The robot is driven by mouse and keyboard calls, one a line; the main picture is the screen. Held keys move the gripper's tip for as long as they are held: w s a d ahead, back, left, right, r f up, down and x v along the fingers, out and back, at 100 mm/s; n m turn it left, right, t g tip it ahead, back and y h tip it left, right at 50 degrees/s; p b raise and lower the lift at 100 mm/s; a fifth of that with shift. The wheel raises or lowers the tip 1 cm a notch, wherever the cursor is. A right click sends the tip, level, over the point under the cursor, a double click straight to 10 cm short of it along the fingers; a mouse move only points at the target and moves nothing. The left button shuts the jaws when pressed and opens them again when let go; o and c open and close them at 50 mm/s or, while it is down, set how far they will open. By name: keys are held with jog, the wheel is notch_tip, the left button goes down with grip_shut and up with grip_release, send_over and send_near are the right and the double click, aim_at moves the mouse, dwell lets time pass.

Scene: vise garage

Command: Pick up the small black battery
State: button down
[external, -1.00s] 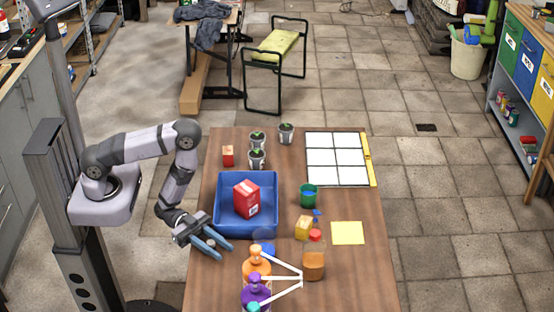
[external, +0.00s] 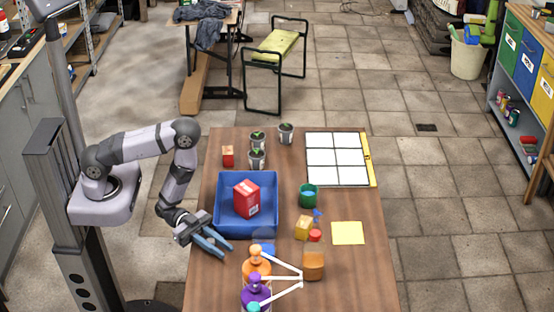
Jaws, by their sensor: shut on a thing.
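My gripper (external: 218,246) is low over the left edge of the wooden table, just below the near left corner of the blue bin. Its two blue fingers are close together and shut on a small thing. That thing is too small and too covered by the fingers to make out. I cannot pick out a small black battery anywhere else on the table.
The blue bin (external: 225,233) holds a red box (external: 246,199). Bottles with orange (external: 256,262) and purple (external: 256,296) tops stand at the near edge beside white rods. A green cup (external: 308,196), yellow block (external: 303,228) and yellow note (external: 348,233) lie to the right.

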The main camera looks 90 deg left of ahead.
notch_tip(320, 180, up, 9)
jog(key=p, duration=0.3)
jog(key=shift+r, duration=0.2)
